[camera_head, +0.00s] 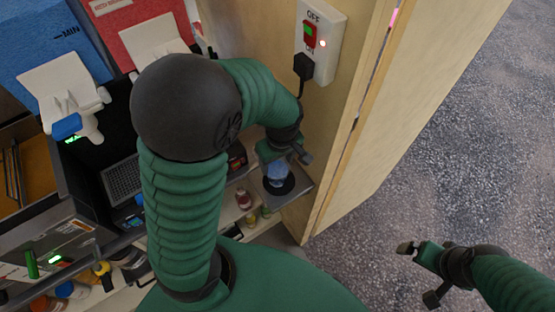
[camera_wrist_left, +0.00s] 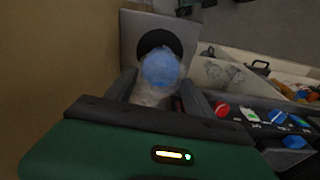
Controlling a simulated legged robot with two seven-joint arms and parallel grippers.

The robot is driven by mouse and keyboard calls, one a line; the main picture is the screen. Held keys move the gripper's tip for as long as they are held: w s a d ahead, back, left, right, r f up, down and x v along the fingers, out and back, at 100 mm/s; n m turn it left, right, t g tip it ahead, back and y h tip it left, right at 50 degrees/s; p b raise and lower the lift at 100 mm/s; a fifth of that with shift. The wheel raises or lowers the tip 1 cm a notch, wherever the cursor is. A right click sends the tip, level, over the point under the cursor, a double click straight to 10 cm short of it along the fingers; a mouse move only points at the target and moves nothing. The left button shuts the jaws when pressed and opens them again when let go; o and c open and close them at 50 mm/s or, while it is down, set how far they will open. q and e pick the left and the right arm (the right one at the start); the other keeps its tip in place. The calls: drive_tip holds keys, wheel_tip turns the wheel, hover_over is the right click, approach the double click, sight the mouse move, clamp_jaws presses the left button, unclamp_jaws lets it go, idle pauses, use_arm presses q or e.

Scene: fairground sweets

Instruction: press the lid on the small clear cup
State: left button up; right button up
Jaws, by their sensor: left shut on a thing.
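My left gripper (camera_head: 286,156) is shut on a small clear cup with blue at its far end. In the left wrist view the clear cup (camera_wrist_left: 150,97) lies between the two fingers, and its blue part (camera_wrist_left: 161,68) points away from me. In the head view the blue part (camera_head: 277,172) shows just under the gripper, in front of a dark round opening in a grey plate (camera_head: 297,195). I cannot tell whether the blue is a lid or contents; no separate lid is clear. My right gripper (camera_head: 419,274) is open and empty over the grey floor.
A wooden panel (camera_head: 270,60) with a switch box (camera_head: 320,40) and plug stands beside the left gripper. Blue (camera_head: 45,45) and red (camera_head: 140,25) tanks with white taps stand at the upper left. Small jars (camera_head: 243,199) sit on a shelf below. The right side is open floor.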

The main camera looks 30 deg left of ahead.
use_arm(q)
drive_tip(key=shift+f, duration=0.2)
drive_tip(key=o, duration=1.4)
drive_tip(key=shift+c, duration=0.2)
drive_tip(key=shift+o, duration=0.4)
drive_tip(key=shift+o, duration=1)
wheel_tip(320, 180, up, 6)
drive_tip(key=p, duration=0.5)
drive_tip(key=shift+f+p, duration=0.25)
drive_tip(key=shift+p, duration=0.05)
